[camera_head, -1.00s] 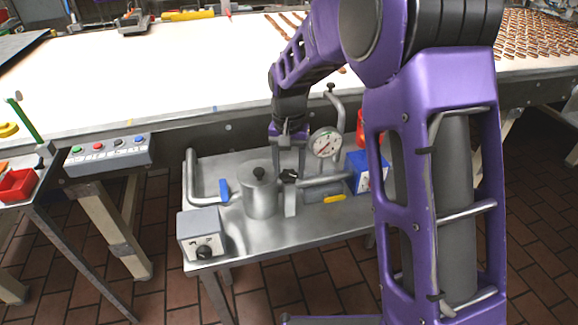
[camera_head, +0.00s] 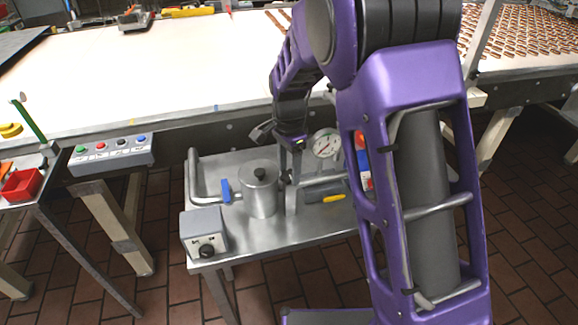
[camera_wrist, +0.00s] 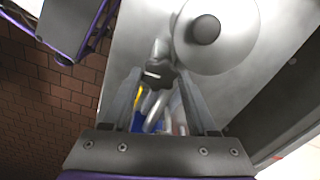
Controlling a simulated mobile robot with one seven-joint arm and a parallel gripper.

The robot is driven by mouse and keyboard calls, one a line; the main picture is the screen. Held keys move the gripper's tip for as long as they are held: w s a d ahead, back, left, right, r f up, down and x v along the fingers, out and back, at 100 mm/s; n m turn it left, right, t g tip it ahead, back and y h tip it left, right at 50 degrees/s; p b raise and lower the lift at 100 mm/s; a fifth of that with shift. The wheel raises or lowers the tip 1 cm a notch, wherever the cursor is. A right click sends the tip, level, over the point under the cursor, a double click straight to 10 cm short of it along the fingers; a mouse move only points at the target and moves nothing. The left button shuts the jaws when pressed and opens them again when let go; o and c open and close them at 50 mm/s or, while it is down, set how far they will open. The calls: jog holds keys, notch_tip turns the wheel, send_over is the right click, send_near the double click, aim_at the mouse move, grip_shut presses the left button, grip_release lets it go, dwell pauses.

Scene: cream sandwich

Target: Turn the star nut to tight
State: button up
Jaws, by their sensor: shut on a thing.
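The star nut is a small dark knob on the pipework beside a steel pot (camera_head: 261,192) with a black lid knob. In the head view a dark bit of the star nut (camera_head: 286,177) shows at my fingers. In the wrist view the star nut (camera_wrist: 159,82) sits between my two fingertips. My gripper (camera_head: 292,182) points down and is shut on it; the fingers (camera_wrist: 159,76) lie to either side of it. The fingers and arm hide part of the nut in the head view. Any tight marking cannot be made out.
The steel cart (camera_head: 245,238) also carries a dial gauge (camera_head: 325,143), a grey control box (camera_head: 204,232), a blue-handled valve (camera_head: 226,191) and a yellow-handled tool (camera_head: 333,198). A white conveyor (camera_head: 150,75) runs behind. A button panel (camera_head: 111,154) stands left.

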aim_at(289, 175)
jog(key=shift+m, duration=0.4)
jog(key=o, duration=1.4)
jog(key=shift+c, duration=0.2)
notch_tip(289, 175, up, 17)
jog(key=shift+r, duration=0.2)
